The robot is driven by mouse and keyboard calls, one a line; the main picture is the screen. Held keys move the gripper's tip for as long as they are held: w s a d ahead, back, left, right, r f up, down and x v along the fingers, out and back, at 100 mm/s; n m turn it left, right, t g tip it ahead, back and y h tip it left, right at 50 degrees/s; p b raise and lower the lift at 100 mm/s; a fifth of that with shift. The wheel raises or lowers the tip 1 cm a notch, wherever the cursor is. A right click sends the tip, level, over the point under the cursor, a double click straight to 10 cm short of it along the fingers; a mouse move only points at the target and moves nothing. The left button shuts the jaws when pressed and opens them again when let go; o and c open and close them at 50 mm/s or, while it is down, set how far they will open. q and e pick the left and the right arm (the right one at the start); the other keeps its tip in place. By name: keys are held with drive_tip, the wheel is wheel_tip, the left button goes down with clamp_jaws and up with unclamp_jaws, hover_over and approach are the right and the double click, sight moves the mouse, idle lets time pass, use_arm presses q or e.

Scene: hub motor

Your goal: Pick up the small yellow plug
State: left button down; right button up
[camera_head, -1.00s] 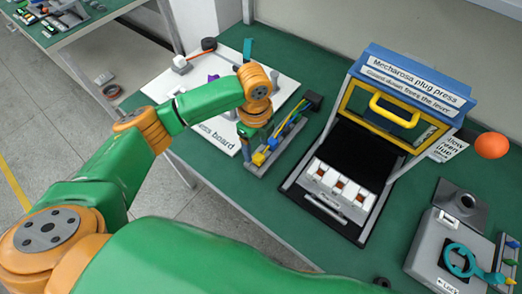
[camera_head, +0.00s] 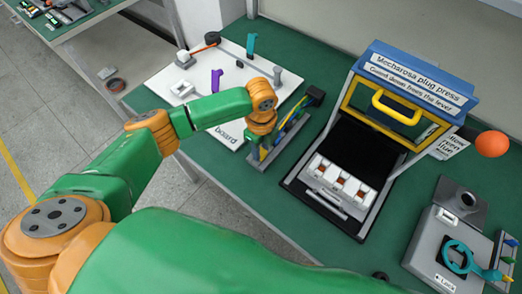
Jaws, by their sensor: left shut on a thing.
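My left gripper (camera_head: 257,142) reaches down at the near left end of a narrow plug rack (camera_head: 268,151), beside the white board. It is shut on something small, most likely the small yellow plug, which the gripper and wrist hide. A bit of blue shows right at the fingertips. Coloured cables or plugs in yellow and blue (camera_head: 291,122) run along the rack toward a black block at its far end. My right gripper is not in view.
The plug press (camera_head: 400,100) with a yellow handle stands right of the rack. A grey fixture with a teal ring (camera_head: 458,258) is at the far right. Green table is clear in front.

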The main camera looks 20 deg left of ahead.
use_arm(q)
drive_tip(key=r, duration=0.3)
drive_tip(key=shift+s+r+b, duration=0.2)
drive_tip(key=shift+r+b, duration=0.15)
drive_tip(key=s+r+p, duration=0.1)
drive_tip(key=s+r, duration=0.8)
drive_tip(key=s, duration=0.4)
drive_tip(key=shift+s+d+r, duration=0.15)
drive_tip(key=shift+s+d, duration=0.2)
